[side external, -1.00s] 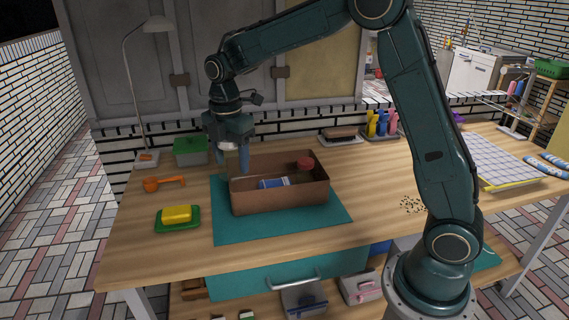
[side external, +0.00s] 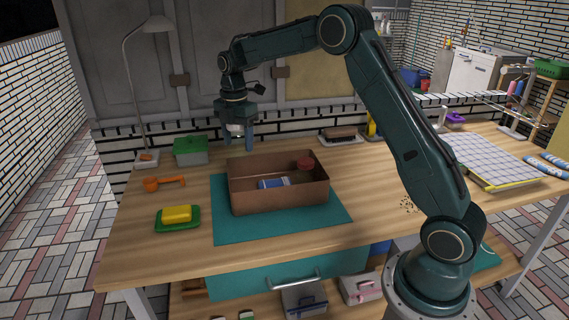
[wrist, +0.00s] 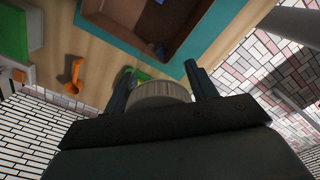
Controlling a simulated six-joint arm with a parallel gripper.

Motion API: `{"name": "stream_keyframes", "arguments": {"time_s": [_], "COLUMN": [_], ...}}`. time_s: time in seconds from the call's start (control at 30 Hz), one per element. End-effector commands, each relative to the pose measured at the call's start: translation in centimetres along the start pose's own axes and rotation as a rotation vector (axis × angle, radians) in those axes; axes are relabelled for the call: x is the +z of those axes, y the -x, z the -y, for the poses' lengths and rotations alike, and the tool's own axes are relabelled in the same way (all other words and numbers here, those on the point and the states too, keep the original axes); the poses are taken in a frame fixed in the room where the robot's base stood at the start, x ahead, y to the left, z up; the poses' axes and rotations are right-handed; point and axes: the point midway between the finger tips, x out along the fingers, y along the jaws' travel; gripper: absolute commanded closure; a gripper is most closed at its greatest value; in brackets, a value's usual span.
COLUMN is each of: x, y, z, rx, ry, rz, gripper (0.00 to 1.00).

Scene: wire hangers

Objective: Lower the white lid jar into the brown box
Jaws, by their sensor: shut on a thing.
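My gripper (side external: 237,139) hangs above and behind the back left of the brown box (side external: 279,197). It is shut on the white lid jar (side external: 236,129), whose pale lid shows between the fingers. In the wrist view, the lid (wrist: 160,94) is a greyish ridged disc between the two fingers; the jar's body is hard to make out. The box stands open on a teal mat (side external: 230,232). Inside it are a blue and white item (side external: 273,183) and a red round item (side external: 305,163). The jar is clear of the box.
A green-lidded container (side external: 190,151) stands left of the gripper. An orange scoop (side external: 165,182) and a yellow block (side external: 177,214) on a green tray lie left of the box. A lamp (side external: 140,90) rises at the back left. The table right of the box is fairly clear.

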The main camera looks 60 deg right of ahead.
Motion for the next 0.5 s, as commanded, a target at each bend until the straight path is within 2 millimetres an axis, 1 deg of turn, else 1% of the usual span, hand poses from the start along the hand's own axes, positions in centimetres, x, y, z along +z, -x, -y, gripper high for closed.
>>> {"name": "stream_keyframes", "arguments": {"time_s": [0.03, 0.2, 0.5], "x": [0.6, 2.1, 4.2], "y": [-0.4, -2.0, -4.2], "z": [-0.4, -1.3, -2.7], "rx": [0.001, 0.001, 0.002], "ry": [-0.002, -0.002, -0.001], "rz": [0.0, 0.0, 0.0], "gripper": [0.7, 0.7, 0.7]}}
